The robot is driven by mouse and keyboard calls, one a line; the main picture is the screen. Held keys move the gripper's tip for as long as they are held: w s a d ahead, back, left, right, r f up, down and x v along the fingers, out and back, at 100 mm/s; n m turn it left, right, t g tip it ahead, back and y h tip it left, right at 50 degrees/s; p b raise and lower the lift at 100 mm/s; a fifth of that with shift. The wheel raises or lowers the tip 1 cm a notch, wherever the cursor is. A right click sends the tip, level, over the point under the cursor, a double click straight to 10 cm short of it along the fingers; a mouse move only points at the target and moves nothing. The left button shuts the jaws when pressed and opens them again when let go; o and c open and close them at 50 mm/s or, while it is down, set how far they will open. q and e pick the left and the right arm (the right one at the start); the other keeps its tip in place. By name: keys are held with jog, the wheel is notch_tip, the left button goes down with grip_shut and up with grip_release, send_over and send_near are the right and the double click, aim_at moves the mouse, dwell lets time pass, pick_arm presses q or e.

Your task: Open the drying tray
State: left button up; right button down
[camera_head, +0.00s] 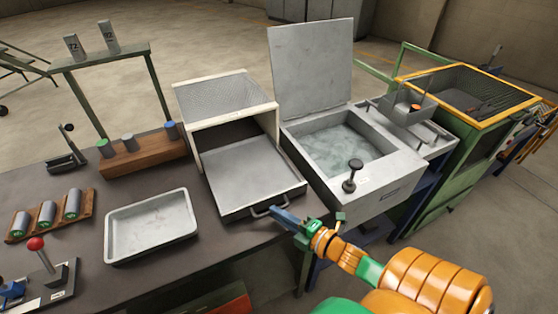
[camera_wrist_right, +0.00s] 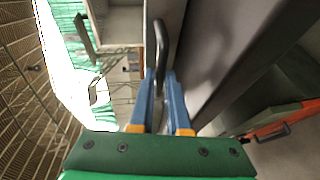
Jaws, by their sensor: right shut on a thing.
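The drying tray (camera_head: 255,172) is a flat grey drawer in an open-fronted, pale-framed box (camera_head: 222,95) with a mesh top. In the head view it stands well out of the box toward me. Its dark bar handle (camera_head: 262,210) is on the front edge, and it also shows in the wrist view (camera_wrist_right: 159,40). My right gripper (camera_head: 280,214) comes from the lower right and is shut on the handle; its blue fingers (camera_wrist_right: 161,78) lie on either side of the bar in the wrist view. My left gripper is not in view.
A quench tank (camera_head: 390,190) with a raised lid (camera_head: 312,62) stands close on the right. A shallow metal pan (camera_head: 150,225) lies left of the tray. Farther left are billets on a rack (camera_head: 50,215) and a red-knobbed lever (camera_head: 37,245). Dark bench surface is bare around the pan.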

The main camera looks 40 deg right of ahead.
jog(key=c, duration=0.9)
grip_release()
jog(key=v, duration=0.7)
